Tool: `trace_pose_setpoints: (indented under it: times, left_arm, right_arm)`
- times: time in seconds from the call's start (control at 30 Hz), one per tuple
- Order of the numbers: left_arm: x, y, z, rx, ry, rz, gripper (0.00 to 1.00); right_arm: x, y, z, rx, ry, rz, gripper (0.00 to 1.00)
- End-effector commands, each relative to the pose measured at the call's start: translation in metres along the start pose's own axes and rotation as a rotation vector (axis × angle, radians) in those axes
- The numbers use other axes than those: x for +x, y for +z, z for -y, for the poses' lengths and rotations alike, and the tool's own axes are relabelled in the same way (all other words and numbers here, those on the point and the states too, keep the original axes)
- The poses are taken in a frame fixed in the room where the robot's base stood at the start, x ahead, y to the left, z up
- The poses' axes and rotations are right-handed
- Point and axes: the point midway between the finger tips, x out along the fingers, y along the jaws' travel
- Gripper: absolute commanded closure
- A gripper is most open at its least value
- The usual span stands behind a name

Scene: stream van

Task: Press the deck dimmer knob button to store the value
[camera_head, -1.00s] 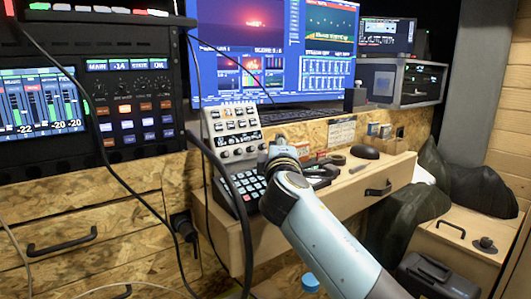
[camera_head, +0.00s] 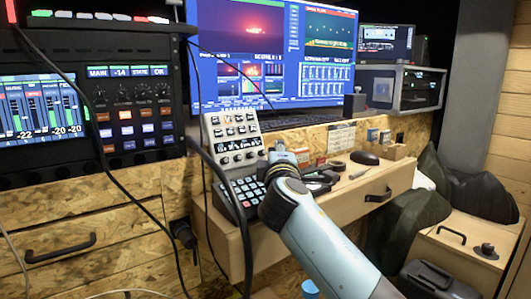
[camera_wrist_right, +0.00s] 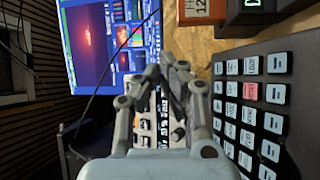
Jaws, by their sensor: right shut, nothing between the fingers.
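The grey deck (camera_head: 231,128) stands tilted below the monitor, with rows of keys, a lit strip and a row of small knobs (camera_head: 238,158) along its lower edge. In the right wrist view the deck (camera_wrist_right: 144,128) shows only partly behind my fingers, with a dark knob (camera_wrist_right: 178,135) between them. I cannot tell which knob is the dimmer. My right gripper (camera_wrist_right: 170,66) is shut and empty, its fingertips in front of the deck. In the head view my right gripper (camera_head: 281,152) is just right of the deck; contact cannot be made out. My left gripper is out of view.
A dark keypad (camera_head: 243,193) lies in front of the deck and fills the right side of the wrist view (camera_wrist_right: 262,100). Black cables hang left of the deck.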

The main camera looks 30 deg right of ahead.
Motion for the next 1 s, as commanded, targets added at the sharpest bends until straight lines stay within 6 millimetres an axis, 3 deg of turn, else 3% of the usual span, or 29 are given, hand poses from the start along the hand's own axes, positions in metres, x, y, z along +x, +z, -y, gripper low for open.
trace_pose_setpoints:
  times: [1.0]
  left_arm:
    - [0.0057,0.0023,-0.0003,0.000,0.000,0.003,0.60]
  right_arm:
    - [0.0059,-0.0043,0.0040,0.000,0.000,0.000,1.00]
